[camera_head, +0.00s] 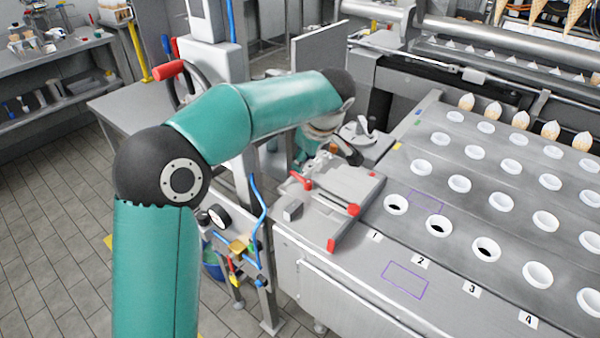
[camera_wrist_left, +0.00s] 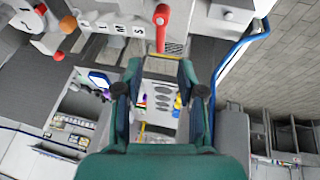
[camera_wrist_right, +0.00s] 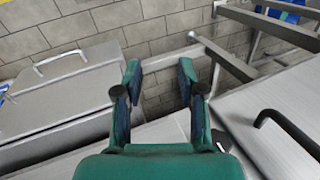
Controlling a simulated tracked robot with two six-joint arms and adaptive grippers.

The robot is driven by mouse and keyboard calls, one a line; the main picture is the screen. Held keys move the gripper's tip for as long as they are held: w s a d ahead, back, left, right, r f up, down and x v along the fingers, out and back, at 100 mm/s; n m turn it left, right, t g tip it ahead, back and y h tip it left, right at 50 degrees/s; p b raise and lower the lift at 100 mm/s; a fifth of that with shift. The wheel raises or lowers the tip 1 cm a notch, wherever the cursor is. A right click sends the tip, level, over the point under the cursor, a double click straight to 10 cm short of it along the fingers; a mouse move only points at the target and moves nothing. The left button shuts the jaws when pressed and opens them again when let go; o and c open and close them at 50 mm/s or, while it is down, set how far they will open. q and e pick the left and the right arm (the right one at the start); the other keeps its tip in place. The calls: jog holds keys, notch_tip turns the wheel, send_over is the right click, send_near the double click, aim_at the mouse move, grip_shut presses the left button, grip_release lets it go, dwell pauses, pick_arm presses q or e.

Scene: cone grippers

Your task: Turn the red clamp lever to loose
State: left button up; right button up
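A red lever (camera_head: 302,181) sits on the grey fixture at the near left corner of the slotted table. A red lever also shows upright at the top middle of the left wrist view (camera_wrist_left: 161,28). My left gripper (camera_wrist_left: 160,76) is open and empty, with the lever beyond its fingertips and apart from them. In the head view the left gripper is small and partly hidden behind its arm and wrist. My right gripper (camera_wrist_right: 160,76) is open and empty over floor between metal surfaces. It is not in the head view.
Other red parts, a knob (camera_head: 353,209) and a bar end (camera_head: 331,245), are close to the lever. A handwheel (camera_head: 182,88) with a red grip stands behind my left arm. A blue hose (camera_head: 257,215) hangs left of the fixture. White cups (camera_head: 459,183) fill the table at right.

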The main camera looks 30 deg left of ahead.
aim_at(298, 175)
pick_arm(q)
jog(key=x, duration=0.8)
jog(key=shift+a+f+p, duration=0.1)
jog(key=shift+f+p, duration=0.15)
jog(key=shift+p, duration=0.15)
grip_shut()
